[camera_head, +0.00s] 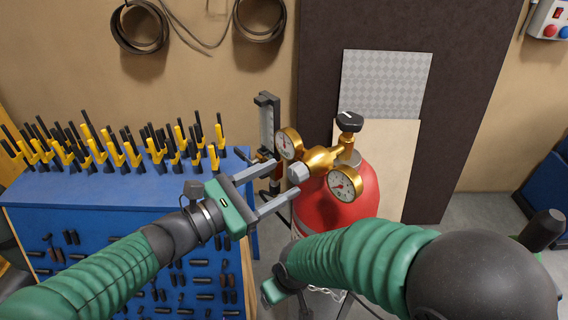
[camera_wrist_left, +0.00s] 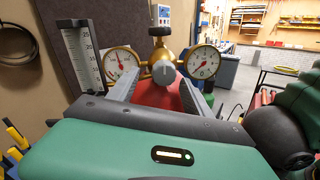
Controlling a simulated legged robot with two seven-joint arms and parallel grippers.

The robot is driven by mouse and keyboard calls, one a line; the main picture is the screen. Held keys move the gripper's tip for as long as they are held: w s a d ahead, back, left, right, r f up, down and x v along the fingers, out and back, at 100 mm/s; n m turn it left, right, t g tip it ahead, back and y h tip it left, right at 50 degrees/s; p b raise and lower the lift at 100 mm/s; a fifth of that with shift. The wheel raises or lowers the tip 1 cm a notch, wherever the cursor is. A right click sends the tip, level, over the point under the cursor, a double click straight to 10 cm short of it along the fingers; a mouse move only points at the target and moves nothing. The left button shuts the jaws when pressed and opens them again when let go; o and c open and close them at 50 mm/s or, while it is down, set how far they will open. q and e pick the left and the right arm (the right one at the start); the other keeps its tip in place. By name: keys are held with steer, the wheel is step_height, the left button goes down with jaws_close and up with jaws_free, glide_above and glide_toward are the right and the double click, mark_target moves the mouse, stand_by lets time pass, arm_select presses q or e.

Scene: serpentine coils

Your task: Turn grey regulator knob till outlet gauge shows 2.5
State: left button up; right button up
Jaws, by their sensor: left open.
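The grey regulator knob (camera_head: 298,172) sticks out from the front of a brass regulator (camera_head: 320,158) on a red cylinder (camera_head: 335,207). The knob also shows in the left wrist view (camera_wrist_left: 163,72). My left gripper (camera_head: 284,178) is open, its fingers pointing at the knob from the left. In the left wrist view the knob sits between the fingertips; contact is unclear. One gauge (camera_wrist_left: 121,62) is left of the knob, another gauge (camera_wrist_left: 203,62) right; their red needles show, but exact readings are too small. My right gripper (camera_head: 285,290) hangs low, mostly hidden by its arm; its fingers are unclear.
A clear scaled tube (camera_head: 267,122) stands left of the regulator. A black valve handle (camera_head: 349,121) tops the cylinder. A blue bench (camera_head: 235,165) with several yellow-black clamps is at the left. My right arm crosses in front of the cylinder's lower part.

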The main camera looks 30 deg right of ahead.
mark_target(294, 175)
arm_select(q)
steer(key=d, duration=0.5)
steer(key=shift+d+p, duration=0.2)
steer(key=shift+p, duration=0.2)
steer(key=shift+s+d, duration=0.2)
steer(key=shift+d, duration=0.05)
steer(key=a, duration=0.4)
steer(key=shift+a+r, duration=0.2)
steer(key=shift+c, duration=1.1)
steer(key=shift+w+a, duration=0.15)
steer(key=shift+c, duration=1.2)
steer(key=shift+d, duration=0.2)
steer(key=shift+c, duration=1.3)
steer(key=shift+s+d, duration=0.45)
steer(key=shift+d, duration=0.25)
jaws_close()
steer(key=shift+w+a, duration=0.1)
steer(key=shift+w, duration=0.2)
arm_select(e)
steer(key=shift+v, duration=0.8)
